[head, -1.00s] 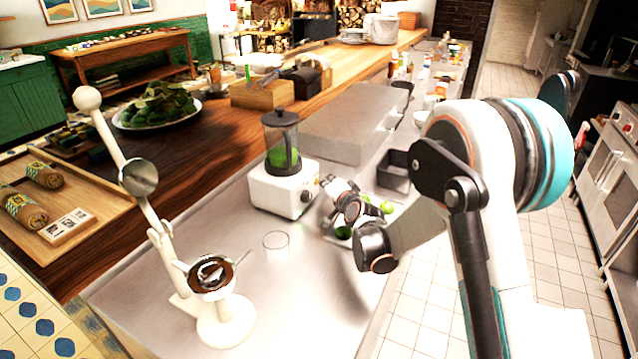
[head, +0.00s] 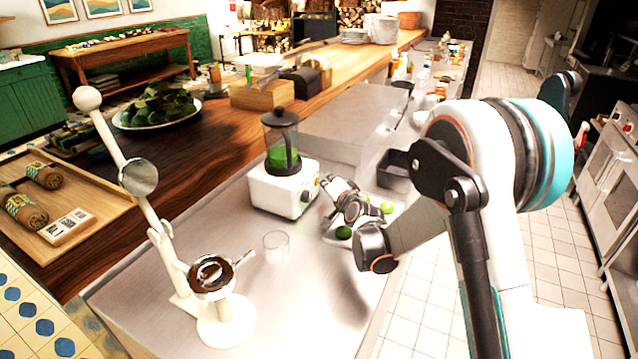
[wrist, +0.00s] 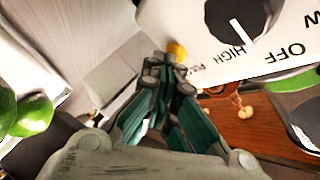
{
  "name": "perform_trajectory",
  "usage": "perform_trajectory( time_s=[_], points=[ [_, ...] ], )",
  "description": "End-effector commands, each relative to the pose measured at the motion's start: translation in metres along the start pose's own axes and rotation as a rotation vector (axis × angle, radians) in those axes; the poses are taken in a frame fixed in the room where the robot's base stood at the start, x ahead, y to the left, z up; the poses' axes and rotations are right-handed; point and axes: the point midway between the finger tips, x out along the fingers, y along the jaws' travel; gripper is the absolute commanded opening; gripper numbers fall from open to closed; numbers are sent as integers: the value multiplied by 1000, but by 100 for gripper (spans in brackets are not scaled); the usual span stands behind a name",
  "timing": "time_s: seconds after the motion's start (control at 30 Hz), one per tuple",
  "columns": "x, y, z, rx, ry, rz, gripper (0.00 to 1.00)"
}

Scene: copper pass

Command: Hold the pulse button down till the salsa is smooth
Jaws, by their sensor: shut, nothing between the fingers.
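The blender's white base (head: 283,191) stands on the steel counter, with a clear jar (head: 282,140) holding green salsa; its texture is too small to judge. In the wrist view, the base's front panel (wrist: 205,50) has a dark dial (wrist: 238,18) and labels including HIGH and OFF. A yellow-orange pulse button (wrist: 177,52) sits at the panel's edge. My gripper (wrist: 174,78) is shut and empty, its teal fingertips right by the button. I cannot tell whether they touch or press it. In the head view my gripper (head: 328,183) is just right of the base.
A clear glass (head: 276,246) and a white lever press (head: 222,318) stand at the front. A dark bin (head: 396,172) and a raised steel box (head: 345,120) are behind. The counter between glass and blender is clear.

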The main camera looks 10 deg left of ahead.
Motion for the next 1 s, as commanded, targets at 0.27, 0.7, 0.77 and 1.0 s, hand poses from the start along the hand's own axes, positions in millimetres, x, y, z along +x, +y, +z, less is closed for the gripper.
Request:
perform_trajectory(
  time_s=[0.27, 0.7, 0.77, 1.0],
  points=[
    [0, 0, 0, 0, -1, 0, 0],
    [-12, 9, -8, 0, -1, 0, 0],
    [-12, 9, -8, 0, -1, 0, 0],
    [-12, 9, -9, 0, 0, 0, 0]
  ],
)
